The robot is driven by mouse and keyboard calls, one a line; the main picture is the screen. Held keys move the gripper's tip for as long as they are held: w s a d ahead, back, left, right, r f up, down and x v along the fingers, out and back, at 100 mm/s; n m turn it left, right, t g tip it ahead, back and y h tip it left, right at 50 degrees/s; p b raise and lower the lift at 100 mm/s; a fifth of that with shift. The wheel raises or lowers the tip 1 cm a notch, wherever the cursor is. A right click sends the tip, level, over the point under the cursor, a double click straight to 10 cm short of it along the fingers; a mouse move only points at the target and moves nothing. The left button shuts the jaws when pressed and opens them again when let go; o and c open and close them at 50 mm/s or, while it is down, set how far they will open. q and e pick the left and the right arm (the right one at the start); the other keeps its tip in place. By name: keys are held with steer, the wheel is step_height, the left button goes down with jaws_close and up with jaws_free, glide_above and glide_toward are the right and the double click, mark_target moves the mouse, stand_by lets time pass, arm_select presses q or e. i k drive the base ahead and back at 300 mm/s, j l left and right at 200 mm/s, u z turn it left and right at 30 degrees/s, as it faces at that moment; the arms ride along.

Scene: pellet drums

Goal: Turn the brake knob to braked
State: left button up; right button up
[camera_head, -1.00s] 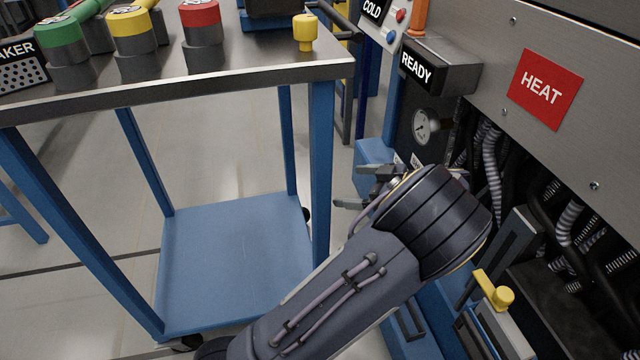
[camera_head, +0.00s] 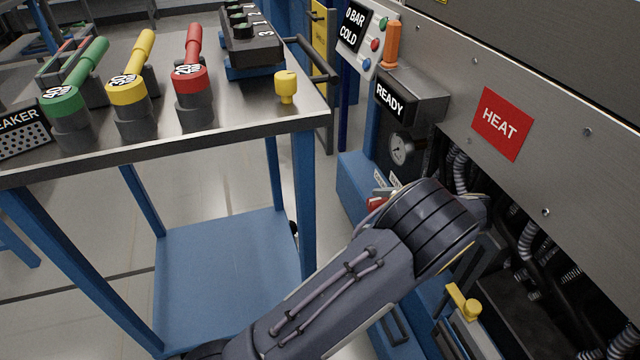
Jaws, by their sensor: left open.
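My left arm comes up from the bottom centre, and its bulky wrist hides most of my left gripper (camera_head: 383,194). Only a small bit of the gripper shows beyond the wrist, near the blue cabinet front. A small red part (camera_head: 376,203), perhaps the brake knob, shows right beside it. I cannot tell whether they touch or which way the knob points. Small white labels (camera_head: 394,179) with unreadable text sit just above, on the cabinet under the round gauge (camera_head: 401,150). My right gripper is not in view.
A blue-framed cart (camera_head: 160,150) at the left carries green, yellow and red handled tools and a small yellow knob (camera_head: 286,86). The machine panel with a HEAT sign (camera_head: 502,123) stands at the right, with hoses below. A yellow lever (camera_head: 463,303) sticks out lower right.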

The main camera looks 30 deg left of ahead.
mark_target(285, 82)
steer(key=k, duration=1)
